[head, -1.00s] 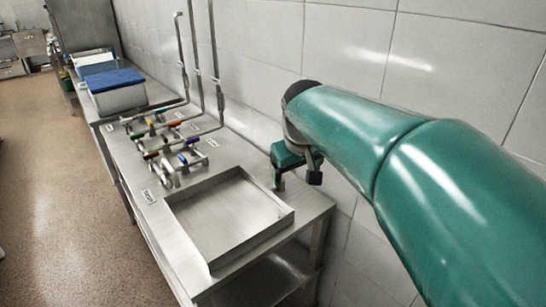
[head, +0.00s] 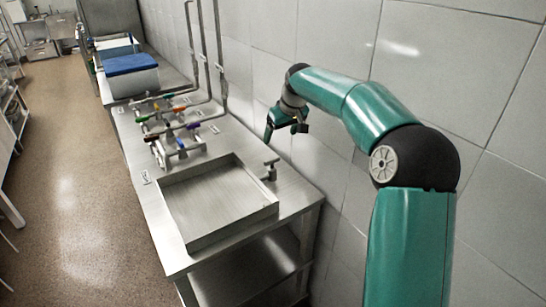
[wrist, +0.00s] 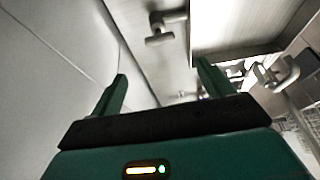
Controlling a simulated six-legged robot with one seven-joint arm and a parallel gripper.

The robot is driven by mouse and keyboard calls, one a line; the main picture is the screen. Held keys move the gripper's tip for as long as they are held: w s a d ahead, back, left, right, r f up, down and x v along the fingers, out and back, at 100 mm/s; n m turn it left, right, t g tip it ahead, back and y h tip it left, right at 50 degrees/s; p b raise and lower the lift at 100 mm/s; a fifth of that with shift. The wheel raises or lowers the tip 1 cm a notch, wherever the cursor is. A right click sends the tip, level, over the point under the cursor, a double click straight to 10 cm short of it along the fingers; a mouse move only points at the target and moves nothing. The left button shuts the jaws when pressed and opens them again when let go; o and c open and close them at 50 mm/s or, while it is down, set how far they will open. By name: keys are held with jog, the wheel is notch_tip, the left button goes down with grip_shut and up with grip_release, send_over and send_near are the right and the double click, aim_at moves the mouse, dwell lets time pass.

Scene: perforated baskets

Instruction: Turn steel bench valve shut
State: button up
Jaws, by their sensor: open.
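The steel bench valve (head: 270,169) has a short T-shaped handle and stands on the bench at the right rim of the shallow tray. It also shows at the top of the wrist view as a grey T-shaped handle (wrist: 163,27). My gripper (head: 284,127) is above the bench's wall side, a little beyond the valve in the head view and apart from it. Its two green fingers (wrist: 162,85) are spread in the wrist view with nothing between them. The valve lies beyond the fingertips there.
The steel tray (head: 190,241) fills the near end of the bench. Several pipes and valves with coloured handles (head: 178,140) stand behind it. A blue-lidded box (head: 131,65) sits farther back. The tiled wall (head: 345,60) runs close along the right. Open floor (head: 75,180) lies on the left.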

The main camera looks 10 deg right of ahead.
aim_at(272, 158)
jog(key=x, duration=1.2)
jog(key=shift+w+f, duration=0.1)
jog(key=shift+f, duration=0.2)
jog(key=shift+c, duration=0.4)
jog(key=c, duration=0.9)
